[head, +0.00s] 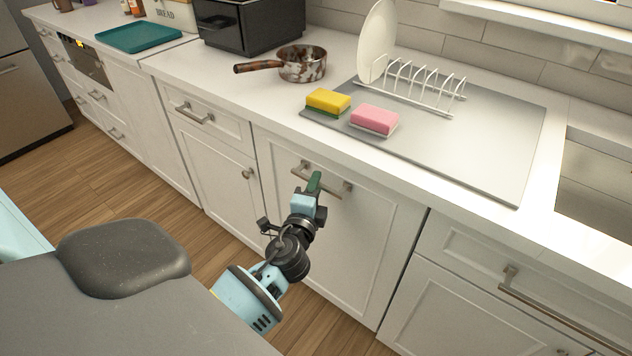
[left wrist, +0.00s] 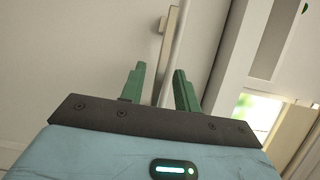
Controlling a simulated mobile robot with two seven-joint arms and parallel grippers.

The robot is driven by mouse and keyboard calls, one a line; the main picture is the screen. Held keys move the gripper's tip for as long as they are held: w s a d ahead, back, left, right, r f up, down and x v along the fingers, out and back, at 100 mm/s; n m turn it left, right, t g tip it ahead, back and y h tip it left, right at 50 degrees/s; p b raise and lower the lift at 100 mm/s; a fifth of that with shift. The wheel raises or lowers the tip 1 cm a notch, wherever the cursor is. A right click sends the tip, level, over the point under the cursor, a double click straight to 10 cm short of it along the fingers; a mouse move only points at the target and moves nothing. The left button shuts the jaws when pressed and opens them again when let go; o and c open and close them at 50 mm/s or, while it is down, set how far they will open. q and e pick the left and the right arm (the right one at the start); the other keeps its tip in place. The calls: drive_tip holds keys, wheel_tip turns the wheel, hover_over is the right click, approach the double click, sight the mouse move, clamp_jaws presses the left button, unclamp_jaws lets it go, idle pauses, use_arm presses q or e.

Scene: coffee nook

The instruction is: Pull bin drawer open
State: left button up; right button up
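The bin drawer (head: 335,235) is a tall white cabinet front below the counter, and it looks closed, flush with the fronts beside it. Its metal bar handle (head: 336,192) runs across near the top. My left gripper (head: 314,183) is at this handle, its green fingers overlapping the middle of the bar. In the left wrist view, the two fingers (left wrist: 159,85) stand apart, with the handle bar (left wrist: 176,48) running between them, closer to the right finger. I cannot tell whether either finger touches it. My right gripper is in neither view.
On the counter above are a yellow sponge (head: 328,101), a pink sponge (head: 375,119), a white dish rack (head: 425,85) with a plate (head: 377,42), and a pan (head: 302,64). Other cabinets flank the drawer. Wooden floor (head: 150,190) lies in front of them.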

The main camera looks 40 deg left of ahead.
use_arm(q)
drive_tip(key=shift+x, duration=0.8)
drive_tip(key=shift+c, duration=0.3)
clamp_jaws()
